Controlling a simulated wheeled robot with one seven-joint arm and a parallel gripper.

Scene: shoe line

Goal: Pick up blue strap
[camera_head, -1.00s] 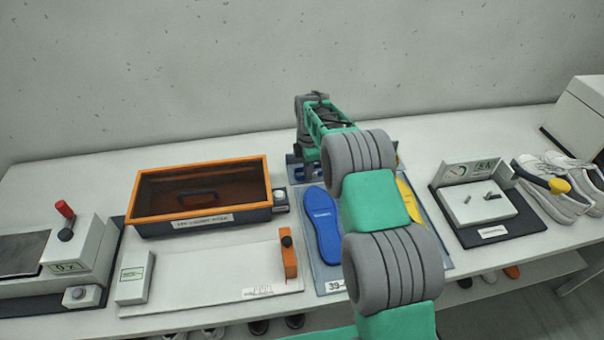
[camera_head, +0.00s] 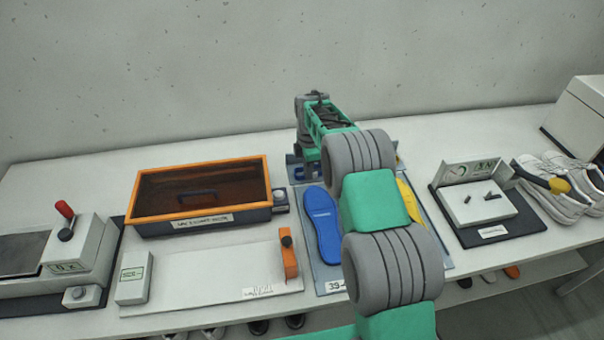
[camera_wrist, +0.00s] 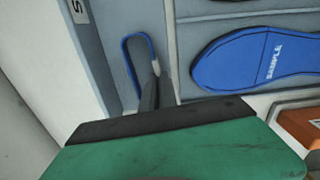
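The blue strap (camera_wrist: 126,62) is a thin, rounded loop lying on a grey-blue tray (camera_wrist: 97,45), and its blue also shows under my gripper in the head view (camera_head: 298,173). My gripper (camera_wrist: 156,72) is low over the tray at the strap. Its two dark fingers are close together, with the strap's right side running in between their tips. The lower end of the strap is hidden behind the fingers and the green gripper body. In the head view my arm hides part of the tray.
A blue insole marked SAMPLE (camera_head: 322,225) lies beside the strap, and a yellow piece (camera_head: 408,200) is partly behind my arm. An orange-rimmed box (camera_head: 198,217) stands left, a gauge device (camera_head: 478,205) right. The wall is close behind.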

